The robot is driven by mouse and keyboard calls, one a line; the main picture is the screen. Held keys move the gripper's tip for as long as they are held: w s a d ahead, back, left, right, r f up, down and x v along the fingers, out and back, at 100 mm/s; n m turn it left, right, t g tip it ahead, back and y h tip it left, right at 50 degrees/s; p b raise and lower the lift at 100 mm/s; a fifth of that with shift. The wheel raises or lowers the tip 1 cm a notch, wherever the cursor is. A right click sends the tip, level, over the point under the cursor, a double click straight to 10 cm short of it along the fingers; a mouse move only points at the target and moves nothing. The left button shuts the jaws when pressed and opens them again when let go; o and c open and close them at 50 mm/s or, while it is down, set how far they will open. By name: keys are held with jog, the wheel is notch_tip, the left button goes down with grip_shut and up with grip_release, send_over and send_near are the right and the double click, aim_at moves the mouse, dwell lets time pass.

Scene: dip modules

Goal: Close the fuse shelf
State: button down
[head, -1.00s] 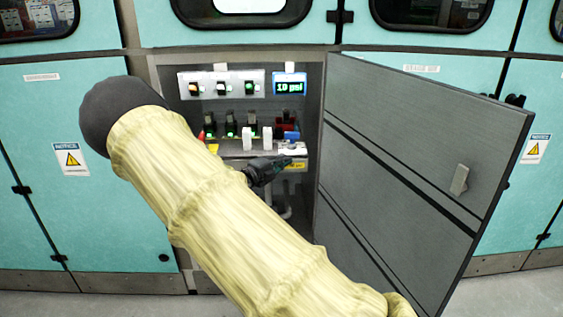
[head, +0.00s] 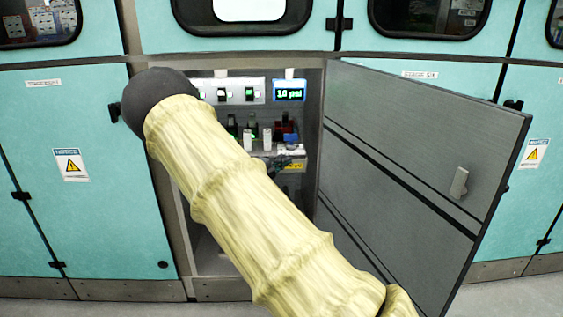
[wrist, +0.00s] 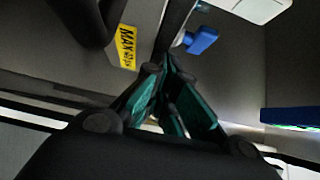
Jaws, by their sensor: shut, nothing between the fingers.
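The fuse shelf (head: 292,156) is inside the open cabinet, partly hidden behind my arm in the head view. Its front edge carries a yellow label (head: 293,166). The label reads "MAX" and more in the wrist view (wrist: 126,46). My gripper (head: 284,164) is at the right part of the shelf front. In the wrist view my gripper (wrist: 168,70) has its dark green fingers together with nothing between them, near a blue part (wrist: 201,40). I cannot tell whether the fingertips touch the shelf.
The grey cabinet door (head: 400,150) stands open on the right. Switches (head: 226,93) and a blue display reading 1.0 psi (head: 290,92) are on the back wall above the shelf. Teal cabinet panels (head: 75,200) flank the opening. My arm covers the opening's lower left.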

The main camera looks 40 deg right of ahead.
jog(key=shift+w+r, duration=0.25)
jog(key=shift+r, duration=0.2)
jog(key=s+a+p, duration=0.2)
jog(key=s+a, duration=0.3)
jog(key=a, duration=0.7)
jog(key=shift+a+f, duration=0.15)
jog(key=shift+f, duration=0.3)
